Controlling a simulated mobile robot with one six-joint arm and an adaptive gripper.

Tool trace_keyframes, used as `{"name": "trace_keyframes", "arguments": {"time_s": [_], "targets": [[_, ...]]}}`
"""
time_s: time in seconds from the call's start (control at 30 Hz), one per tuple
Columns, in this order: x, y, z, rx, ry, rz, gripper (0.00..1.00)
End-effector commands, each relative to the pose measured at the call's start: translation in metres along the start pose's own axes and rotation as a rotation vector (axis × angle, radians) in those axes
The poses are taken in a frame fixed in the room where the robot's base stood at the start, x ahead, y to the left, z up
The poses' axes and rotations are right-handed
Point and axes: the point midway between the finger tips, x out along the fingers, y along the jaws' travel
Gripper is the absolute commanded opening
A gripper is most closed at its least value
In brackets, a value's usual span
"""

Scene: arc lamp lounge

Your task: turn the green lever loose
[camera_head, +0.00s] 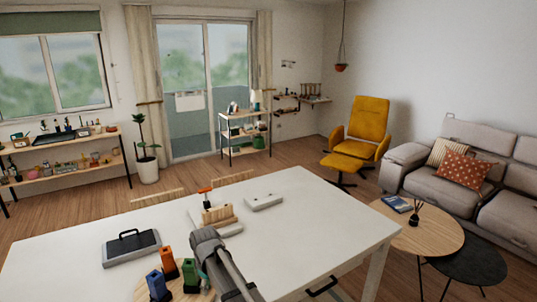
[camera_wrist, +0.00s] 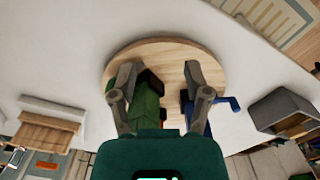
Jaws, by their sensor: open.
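A round wooden board (camera_head: 146,291) lies on the white table, and it also shows in the wrist view (camera_wrist: 172,52). On it stand a blue lever piece (camera_head: 157,284), an orange one (camera_head: 168,262) and a green one (camera_head: 190,271), partly hidden by my arm. In the wrist view my gripper (camera_wrist: 160,78) is open above the board. The green lever (camera_wrist: 147,102) shows beside the inner side of the left finger. The blue lever (camera_wrist: 234,103) shows at the right finger, partly covered by it. I cannot tell whether either finger touches anything.
A grey box with a black handle (camera_head: 131,246) stands left on the white table (camera_head: 300,225). A wooden block with an orange-topped lever (camera_head: 217,213) and a flat white box (camera_head: 264,202) stand behind. The table's right side is clear.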

Motion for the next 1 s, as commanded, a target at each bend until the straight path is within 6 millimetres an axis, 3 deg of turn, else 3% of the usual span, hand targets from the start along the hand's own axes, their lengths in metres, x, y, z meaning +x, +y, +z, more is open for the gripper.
{"name": "trace_keyframes", "arguments": {"time_s": [0.33,0.7,1.0], "targets": [[0.020,0.036,0.069,0.185,0.000,0.001,0.62],[0.051,0.080,0.192,0.531,0.001,0.003,0.62],[0.075,0.092,0.289,0.812,0.002,0.005,0.62]]}}
